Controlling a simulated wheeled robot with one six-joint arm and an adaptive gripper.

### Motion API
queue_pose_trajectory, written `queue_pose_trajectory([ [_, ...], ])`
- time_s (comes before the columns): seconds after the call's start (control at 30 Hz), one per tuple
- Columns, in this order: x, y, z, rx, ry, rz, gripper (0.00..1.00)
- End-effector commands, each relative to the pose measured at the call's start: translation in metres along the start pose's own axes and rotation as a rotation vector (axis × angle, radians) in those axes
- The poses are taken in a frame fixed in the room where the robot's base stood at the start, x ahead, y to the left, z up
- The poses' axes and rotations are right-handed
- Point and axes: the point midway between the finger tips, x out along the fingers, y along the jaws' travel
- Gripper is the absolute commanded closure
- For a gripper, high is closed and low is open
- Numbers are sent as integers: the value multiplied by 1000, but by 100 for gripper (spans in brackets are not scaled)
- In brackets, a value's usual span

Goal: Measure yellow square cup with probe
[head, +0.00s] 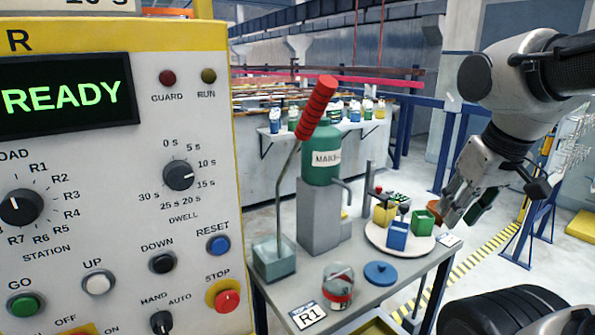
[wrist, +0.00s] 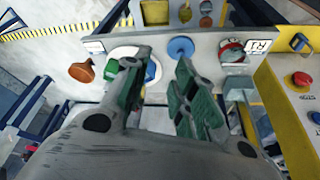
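The yellow square cup (head: 384,214) stands on a round white tray (head: 373,236) on the table, behind a blue square cup (head: 397,234) and left of a green one (head: 423,222). My gripper (head: 463,208) is above the table's right side, right of the tray, pointing down. In the wrist view its two fingers (wrist: 160,64) are apart with nothing between them. There the left finger partly covers the tray, and the yellow cup is largely hidden. A rod with a red ribbed handle (head: 318,104) leans in a grey square container (head: 274,257); I cannot tell whether it is the probe.
A green bottle (head: 321,160) on a grey block stands behind the table's middle. A red-banded jar (head: 338,287), a blue disc (head: 380,273) and an R1 card (head: 307,315) lie in front. An orange-brown cone (wrist: 82,72) is near my gripper. A control panel (head: 120,180) fills the left.

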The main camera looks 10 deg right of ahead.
Motion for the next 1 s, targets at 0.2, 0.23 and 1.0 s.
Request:
queue_pose_trajectory([
  [0.2,16,1,1,5,-76,1,60],
  [0.23,20,1,-2,6,-99,1,60],
  [1.0,118,16,-310,-53,-359,-8,60],
])
